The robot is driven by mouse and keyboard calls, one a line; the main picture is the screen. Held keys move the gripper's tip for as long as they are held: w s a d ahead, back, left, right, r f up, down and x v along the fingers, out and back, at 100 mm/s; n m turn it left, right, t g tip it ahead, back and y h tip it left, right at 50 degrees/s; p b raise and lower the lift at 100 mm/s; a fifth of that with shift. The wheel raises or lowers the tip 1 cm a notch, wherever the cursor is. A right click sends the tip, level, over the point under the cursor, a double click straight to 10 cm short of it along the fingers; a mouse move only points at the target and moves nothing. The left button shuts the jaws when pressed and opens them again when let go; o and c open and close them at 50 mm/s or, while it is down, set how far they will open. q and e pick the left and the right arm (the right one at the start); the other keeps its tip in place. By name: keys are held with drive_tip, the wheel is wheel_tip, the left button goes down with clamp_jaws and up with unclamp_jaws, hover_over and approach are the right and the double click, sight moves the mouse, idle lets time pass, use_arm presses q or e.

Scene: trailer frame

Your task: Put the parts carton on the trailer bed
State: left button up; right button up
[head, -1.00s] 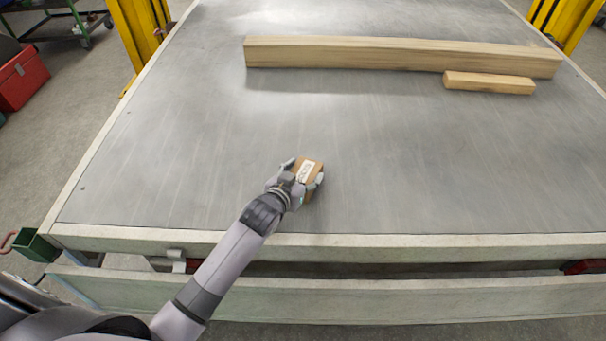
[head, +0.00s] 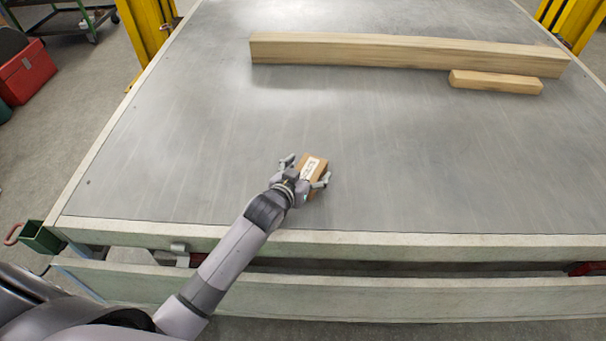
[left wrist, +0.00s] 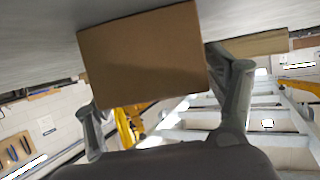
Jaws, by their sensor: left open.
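The parts carton (head: 314,165) is a small brown box with a white label, on the grey trailer bed (head: 200,150) near its front edge. My left gripper (head: 305,175) is open around the carton, one finger on each side. In the left wrist view the carton (left wrist: 145,58) sits between the spread fingers of the left gripper (left wrist: 165,105), with a gap showing at the left finger. The carton appears to rest on the bed surface. My right gripper is not in view.
A long wooden beam (head: 400,52) and a short wooden block (head: 495,82) lie on the bed farther back. Yellow posts (head: 150,35) stand at both far sides. A red box (head: 28,72) is on the floor at left. The bed around the carton is clear.

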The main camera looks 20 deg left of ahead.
use_arm(q)
drive_tip(key=v, duration=1.2)
drive_tip(key=shift+p, duration=0.4)
